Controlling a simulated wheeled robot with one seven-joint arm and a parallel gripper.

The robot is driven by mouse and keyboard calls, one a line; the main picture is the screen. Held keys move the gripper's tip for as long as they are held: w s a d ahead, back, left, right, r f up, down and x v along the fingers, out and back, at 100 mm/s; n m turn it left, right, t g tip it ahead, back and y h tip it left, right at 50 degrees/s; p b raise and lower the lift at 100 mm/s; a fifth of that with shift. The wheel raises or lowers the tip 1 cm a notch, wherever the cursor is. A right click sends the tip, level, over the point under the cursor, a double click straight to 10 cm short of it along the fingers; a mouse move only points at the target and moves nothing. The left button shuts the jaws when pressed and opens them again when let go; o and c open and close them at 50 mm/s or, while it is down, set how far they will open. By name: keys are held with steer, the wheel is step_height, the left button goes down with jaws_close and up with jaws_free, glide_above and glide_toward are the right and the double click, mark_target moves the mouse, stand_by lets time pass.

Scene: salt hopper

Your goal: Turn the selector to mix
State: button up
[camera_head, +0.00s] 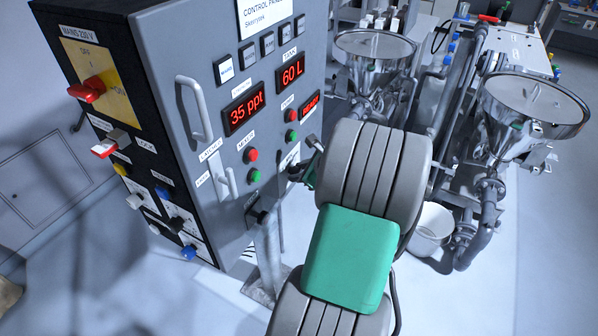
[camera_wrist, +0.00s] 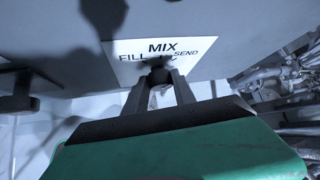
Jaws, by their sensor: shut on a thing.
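The selector (camera_wrist: 160,74) is a dark knob on a white label plate (camera_wrist: 128,72) in the wrist view. The plate reads MIX at the top, FILL at the left and SEND at the right. My gripper (camera_wrist: 159,88) is shut on the selector, with a finger on each side of it. The fingers and the knob's shade hide which word its pointer faces. In the head view, part of the white plate (camera_head: 290,157) shows at the panel's right edge; my arm covers most of the gripper there.
The grey control cabinet (camera_head: 165,60) carries red displays, a door handle (camera_head: 194,110), and red and green buttons left of my arm. A red mains switch (camera_head: 88,90) is on its left face. Steel hoppers (camera_head: 535,100) and a white bucket (camera_head: 432,230) stand at the right.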

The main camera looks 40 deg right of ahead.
jaws_close()
steer(key=shift+f, duration=0.1)
steer(key=shift+s+a+f+n+t+h+b, duration=0.1)
steer(key=shift+n+t+h+b, duration=0.7)
steer(key=shift+b, duration=1)
steer(key=shift+a+f+n+t+h+b, duration=0.15)
steer(key=shift+n+t+h+b, duration=0.35)
steer(key=shift+h+b, duration=0.95)
steer(key=shift+s+a+f+n+t+h+b, duration=0.1)
steer(key=shift+n+t+h+b, duration=0.5)
steer(key=shift+b, duration=1.5)
steer(key=shift+r, duration=0.1)
steer(key=shift+w, duration=0.1)
